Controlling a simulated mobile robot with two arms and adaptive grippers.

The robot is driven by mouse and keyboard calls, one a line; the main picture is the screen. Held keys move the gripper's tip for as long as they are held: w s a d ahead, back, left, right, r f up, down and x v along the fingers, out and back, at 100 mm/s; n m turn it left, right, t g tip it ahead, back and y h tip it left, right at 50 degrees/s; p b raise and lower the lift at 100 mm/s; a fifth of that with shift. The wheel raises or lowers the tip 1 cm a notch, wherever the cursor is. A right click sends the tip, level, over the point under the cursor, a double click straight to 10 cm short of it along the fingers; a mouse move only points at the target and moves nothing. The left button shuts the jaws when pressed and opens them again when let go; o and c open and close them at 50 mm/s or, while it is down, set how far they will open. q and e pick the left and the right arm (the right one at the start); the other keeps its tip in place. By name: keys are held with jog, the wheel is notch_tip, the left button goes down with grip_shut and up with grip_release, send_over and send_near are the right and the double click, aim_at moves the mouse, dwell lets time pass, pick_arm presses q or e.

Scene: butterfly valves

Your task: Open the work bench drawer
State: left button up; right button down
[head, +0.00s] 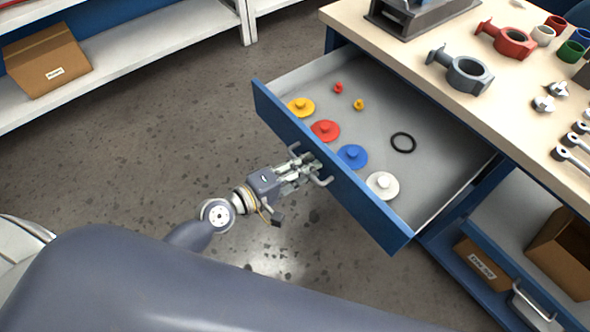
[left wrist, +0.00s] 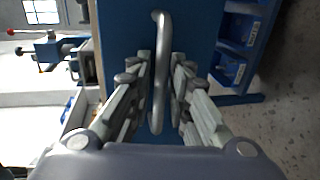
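The work bench drawer (head: 350,188) is pulled well out from under the bench top, with its blue front and grey inside in view. Its grey bar handle (left wrist: 161,75) runs upright through the middle of the left wrist view. My left gripper (head: 308,168) is at the drawer front in the head view. In the left wrist view its fingers (left wrist: 162,62) stand on either side of the handle, with narrow gaps between them and the bar. The gripper looks open around the handle. My right gripper is in neither view.
The drawer holds yellow, red, blue and white round knobbed pieces and a black ring (head: 403,142). Valve bodies (head: 466,73) and wrenches lie on the wooden bench top (head: 400,40). A shelf with a cardboard box (head: 46,62) stands at left. Floor (head: 130,150) is clear between.

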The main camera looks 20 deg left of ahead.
pick_arm(q)
jog(key=v, duration=1.2)
jog(key=shift+d, duration=0.1)
dwell(0.6)
